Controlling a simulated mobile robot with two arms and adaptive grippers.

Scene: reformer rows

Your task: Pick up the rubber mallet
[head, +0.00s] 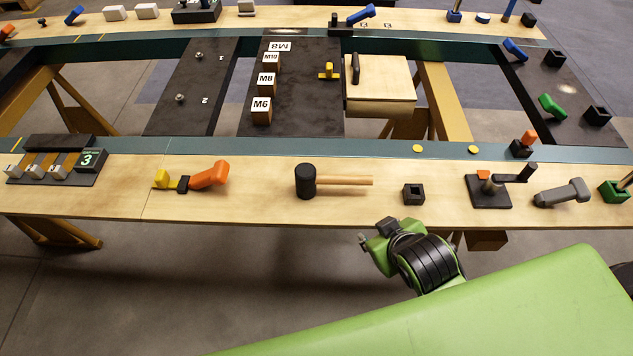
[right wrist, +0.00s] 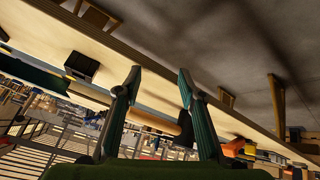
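The rubber mallet (head: 306,181) lies on the near wooden rail, its black head to the left and its pale wooden handle pointing right. In the right wrist view the mallet's handle (right wrist: 157,121) shows beyond the fingers, in the gap between them. My right gripper (head: 374,238) is just in front of the rail's near edge, to the right of and nearer than the mallet, and apart from it. In the right wrist view its two fingers (right wrist: 158,82) are spread with nothing held between them. My left gripper is not in view.
On the near rail (head: 260,205), an orange-handled clamp (head: 208,175) is left of the mallet. A small black square holder (head: 414,194) is close right of the handle, then a black plate with a crank (head: 489,191) and a grey tool (head: 562,194). Open floor lies in front.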

